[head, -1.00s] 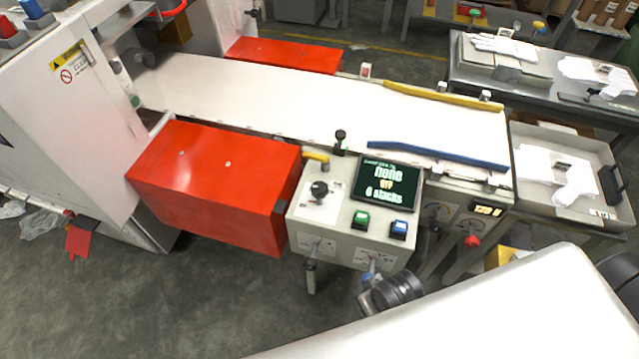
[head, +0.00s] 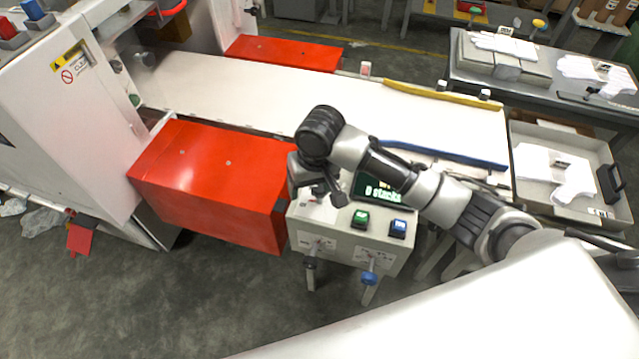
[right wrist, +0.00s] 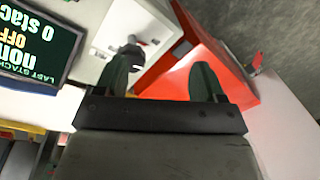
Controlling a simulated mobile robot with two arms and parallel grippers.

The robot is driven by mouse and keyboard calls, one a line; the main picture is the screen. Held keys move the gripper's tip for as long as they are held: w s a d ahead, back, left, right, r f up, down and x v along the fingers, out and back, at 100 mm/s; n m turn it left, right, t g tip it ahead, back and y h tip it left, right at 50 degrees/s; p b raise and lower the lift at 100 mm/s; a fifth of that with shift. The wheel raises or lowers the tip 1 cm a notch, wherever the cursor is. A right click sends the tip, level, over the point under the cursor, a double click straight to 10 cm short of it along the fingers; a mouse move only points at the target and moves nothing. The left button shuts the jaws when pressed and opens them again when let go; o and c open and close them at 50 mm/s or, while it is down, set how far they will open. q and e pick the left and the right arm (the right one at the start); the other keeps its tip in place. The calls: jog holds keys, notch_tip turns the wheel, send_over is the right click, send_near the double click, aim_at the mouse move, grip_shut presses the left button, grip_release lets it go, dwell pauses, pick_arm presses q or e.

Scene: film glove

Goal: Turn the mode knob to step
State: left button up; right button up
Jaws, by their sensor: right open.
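The grey control box (head: 345,240) stands in front of the conveyor, with a display (head: 376,190) on top. My right gripper (head: 322,188) hangs over the box's left part and hides most of the knob area in the head view. In the right wrist view, the dark mode knob (right wrist: 131,53) sits on its pale plate, just beyond the left one of my two fingers. My right gripper (right wrist: 160,80) is open, with nothing between its fingers. I cannot tell whether a finger touches the knob. The display reads "none", "OFF" and "0 stac". My left gripper is out of view.
A green button (head: 360,219) and a blue button (head: 398,228) are right of the gripper. A red cover (head: 215,175) stands close on the left. Behind is the white conveyor (head: 250,95) with a yellow rail (head: 440,95) and a blue rail (head: 450,153).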

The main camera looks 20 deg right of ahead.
aim_at(319, 187)
jog(key=w+d+r+m+h, duration=0.1)
jog(key=w+d+r+m, duration=0.15)
jog(key=r, duration=0.25)
jog(key=shift+n+g, duration=0.3)
jog(key=shift+n, duration=0.15)
jog(key=f, duration=1.1)
jog(key=shift+w+d, duration=0.25)
jog(key=shift+d, duration=0.05)
jog(key=shift+c, duration=0.5)
jog(key=shift+r, duration=0.1)
jog(key=c, duration=0.8)
jog(key=shift+r+m+p, duration=0.2)
jog(key=shift+m+p, duration=0.2)
jog(key=shift+p, duration=0.65)
jog(key=shift+c, duration=0.2)
jog(key=m+p, duration=0.6)
jog(key=p, duration=0.3)
jog(key=shift+a+m, duration=0.15)
jog(key=shift+m, duration=0.15)
jog(key=m+p, duration=0.2)
jog(key=shift+w+m, duration=0.1)
jog(key=shift+m, duration=0.3)
jog(key=shift+f+m+p, duration=0.15)
jog(key=shift+m+p, duration=0.45)
jog(key=shift+m, duration=0.2)
